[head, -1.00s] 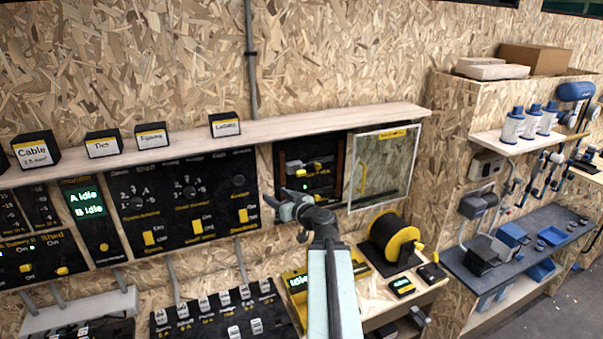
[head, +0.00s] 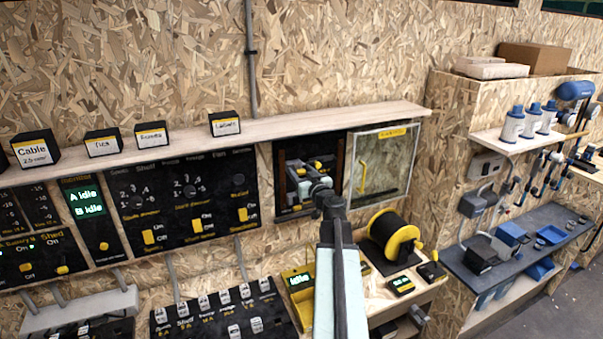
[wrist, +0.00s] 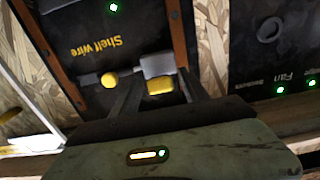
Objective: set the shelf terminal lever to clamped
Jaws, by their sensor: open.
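The shelf terminal panel (head: 311,157) is a dark recess in the wall with a wooden frame, and its hinged clear door stands open to the right. The wrist view shows it upside down, labelled "Shelf wire". There a grey block with a yellow end (wrist: 160,84) and a round yellow knob (wrist: 110,80) sit on it; I cannot tell which is the lever. My gripper (head: 305,184) is open in front of the recess. Its two dark fingers (wrist: 158,92) reach towards the yellow end, one on each side. I cannot tell whether they touch it. My gripper partly hides the panel in the head view.
The clear door (head: 384,168) stands right of the recess. A wooden shelf (head: 290,123) with small labelled boxes runs above. A switch panel (head: 185,200) is to the left. A cable reel (head: 388,236) and a lit meter (head: 299,281) are below.

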